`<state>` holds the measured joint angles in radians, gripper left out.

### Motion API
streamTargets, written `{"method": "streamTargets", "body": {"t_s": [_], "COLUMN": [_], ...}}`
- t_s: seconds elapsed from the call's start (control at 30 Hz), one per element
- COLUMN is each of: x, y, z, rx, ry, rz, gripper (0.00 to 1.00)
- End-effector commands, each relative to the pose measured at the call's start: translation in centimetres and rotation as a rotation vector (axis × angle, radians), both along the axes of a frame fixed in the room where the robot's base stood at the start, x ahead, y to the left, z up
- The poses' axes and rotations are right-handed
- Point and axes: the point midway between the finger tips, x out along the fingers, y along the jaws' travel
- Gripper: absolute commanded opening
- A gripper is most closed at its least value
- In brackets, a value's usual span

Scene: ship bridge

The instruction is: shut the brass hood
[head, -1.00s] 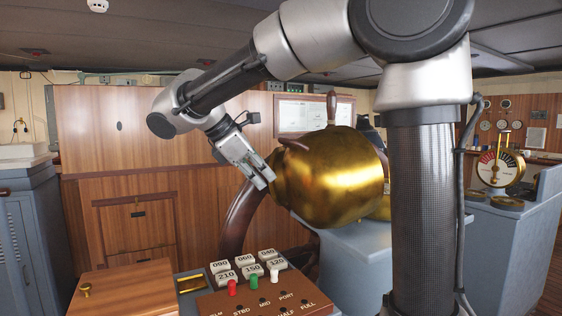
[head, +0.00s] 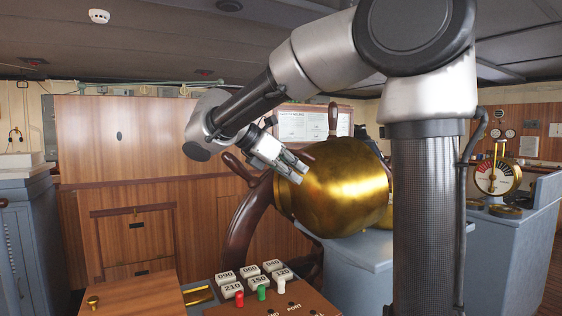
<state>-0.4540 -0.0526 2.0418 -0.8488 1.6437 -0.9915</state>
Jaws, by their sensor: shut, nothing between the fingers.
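The brass hood (head: 345,190) is a large, shiny golden dome in the middle of the head view. My gripper (head: 300,172) is shut and empty. Its fingertips are at the upper left of the hood and overlap its edge in the picture; I cannot tell whether they touch it. What lies under the hood is mostly hidden by the hood and by my arm's column.
A wooden ship's wheel (head: 243,225) stands just left of the hood. A console with numbered blocks (head: 254,275) and coloured pegs is in front. A grey-blue stand (head: 350,260) is below the hood. An engine telegraph (head: 495,178) stands at the right.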

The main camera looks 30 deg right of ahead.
Motion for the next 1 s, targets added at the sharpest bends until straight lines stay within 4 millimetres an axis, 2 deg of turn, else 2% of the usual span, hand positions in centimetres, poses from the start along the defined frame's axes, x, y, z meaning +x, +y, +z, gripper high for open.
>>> {"method": "streamTargets", "body": {"t_s": [0.07,0.2,0.33,0.83,1.0], "x": [-0.1,0.1,0.1,0.2,0.2], "y": [-1.4,-3.5,-4.7,-5.2,-5.9], "z": [-0.9,-0.5,-0.3,-0.1,0.7], "rx": [0.000,0.001,0.001,0.004,0.034], "ry": [0.002,-0.002,0.000,-0.001,-0.002], "rz": [-0.005,-0.004,-0.003,-0.001,-0.002], "gripper": [0.00,0.00,0.00,0.00,0.00]}}
